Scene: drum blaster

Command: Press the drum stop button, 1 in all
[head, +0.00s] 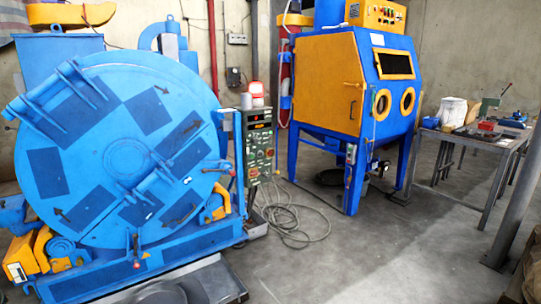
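The blue drum machine (126,160) fills the left of the head view, its round door facing me. A narrow dark green control panel (260,145) stands upright just right of the drum. It carries small displays near the top and several small buttons or switches below. They are too small for me to tell which one is the drum stop button, or whether it is pressed. My gripper is not in view.
A blue and orange blasting cabinet (340,85) stands behind and right of the panel. Loose cables (300,222) lie on the floor by the panel. A workbench (470,135) and a grey post (517,205) are at the right. The floor (400,250) in the front middle is clear.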

